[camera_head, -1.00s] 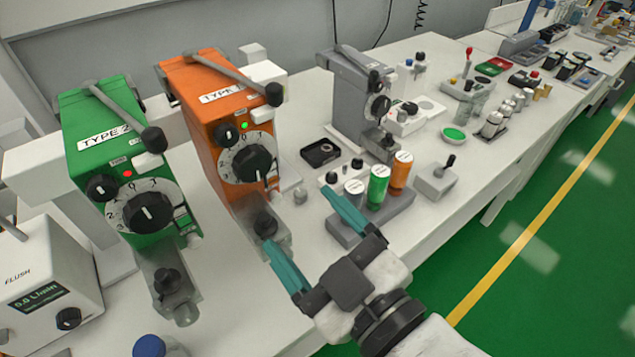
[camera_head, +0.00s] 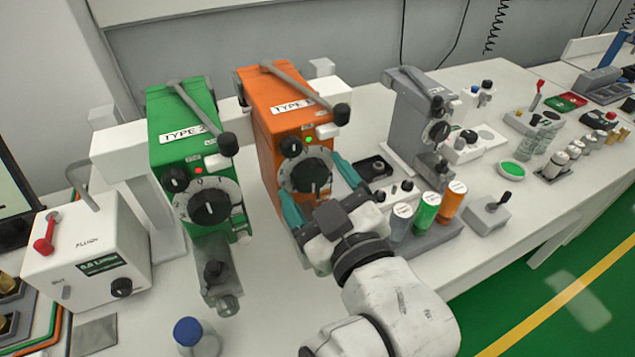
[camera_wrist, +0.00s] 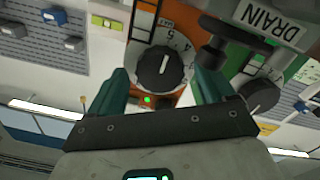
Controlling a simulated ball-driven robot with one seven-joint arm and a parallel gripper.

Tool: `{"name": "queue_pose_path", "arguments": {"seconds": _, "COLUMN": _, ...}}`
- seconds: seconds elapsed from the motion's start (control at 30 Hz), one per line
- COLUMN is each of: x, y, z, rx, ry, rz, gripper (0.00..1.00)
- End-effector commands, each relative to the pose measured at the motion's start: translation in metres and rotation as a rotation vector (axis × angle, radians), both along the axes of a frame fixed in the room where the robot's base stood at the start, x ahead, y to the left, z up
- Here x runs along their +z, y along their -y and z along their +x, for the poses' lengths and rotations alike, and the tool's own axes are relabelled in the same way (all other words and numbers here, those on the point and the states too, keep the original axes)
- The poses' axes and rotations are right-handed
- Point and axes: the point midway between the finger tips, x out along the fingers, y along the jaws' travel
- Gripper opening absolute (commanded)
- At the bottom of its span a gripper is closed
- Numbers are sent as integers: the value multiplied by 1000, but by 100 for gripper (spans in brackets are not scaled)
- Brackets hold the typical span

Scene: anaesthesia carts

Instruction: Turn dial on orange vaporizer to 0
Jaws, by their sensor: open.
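The orange vaporizer (camera_head: 270,110) stands on the bench in the head view, with a green light lit on its front. Its large black dial (camera_head: 311,176) sits on a pale numbered ring. The dial also shows in the wrist view (camera_wrist: 163,68), with a white pointer line and the figures 4 and 5 on the visible ring. My gripper (camera_head: 320,194) is open, its two teal fingers in front of the vaporizer, one to each side of the dial. In the wrist view the fingers (camera_wrist: 165,92) are apart with the dial seen between them. I cannot tell whether either finger touches it.
The green vaporizer (camera_head: 185,125) stands close on the left. A grey device (camera_head: 410,110) and a holder with grey, green and orange capped bottles (camera_head: 428,212) are on the right. A white flush box (camera_head: 85,250) and a blue-capped bottle (camera_head: 188,332) are at the lower left.

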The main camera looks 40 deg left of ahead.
Motion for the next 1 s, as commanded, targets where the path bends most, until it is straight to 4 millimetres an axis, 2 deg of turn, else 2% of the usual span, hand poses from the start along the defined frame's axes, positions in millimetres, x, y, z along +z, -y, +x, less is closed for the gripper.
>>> {"name": "queue_pose_path", "arguments": {"seconds": 0.17, "x": 0, "y": 0, "z": 0, "rx": 0, "ry": 0, "rz": 0, "gripper": 81}}
{"name": "queue_pose_path", "arguments": {"seconds": 0.73, "x": 0, "y": 0, "z": 0, "rx": 0, "ry": 0, "rz": 0, "gripper": 27}}
{"name": "queue_pose_path", "arguments": {"seconds": 1.0, "x": 0, "y": 0, "z": 0, "rx": 1, "ry": -25, "rz": 9, "gripper": 26}}
